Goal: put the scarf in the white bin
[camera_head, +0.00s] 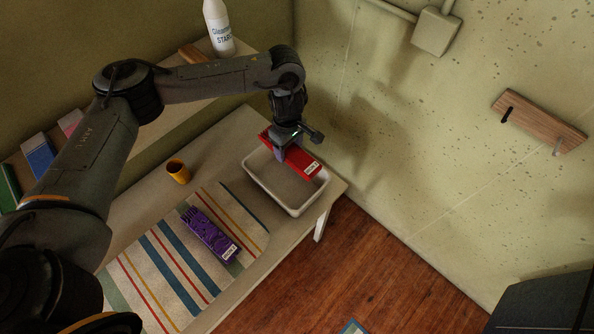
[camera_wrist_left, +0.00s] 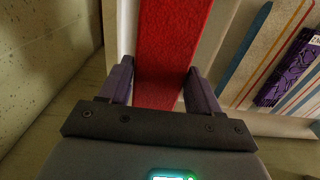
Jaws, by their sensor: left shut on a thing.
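A red, long folded cloth with a white label, seemingly the scarf (camera_head: 303,162), is held over the white bin (camera_head: 292,211). My left gripper (camera_head: 283,146) is shut on it. In the left wrist view the red cloth (camera_wrist_left: 170,45) has a fuzzy texture and runs between the two fingers (camera_wrist_left: 155,88). The bin stands at the table's right end, near the wall. The cloth's far part overlaps the bin opening in the head view; I cannot tell whether it touches the bin. My right gripper is not in view.
A purple patterned item with a label (camera_head: 211,236) lies on a striped mat (camera_head: 160,262). An orange cup (camera_head: 178,172) stands behind the mat. A shelf at the back holds a white bottle (camera_head: 218,28) and books (camera_head: 38,155). A wooden wall rack (camera_head: 540,121) hangs at right.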

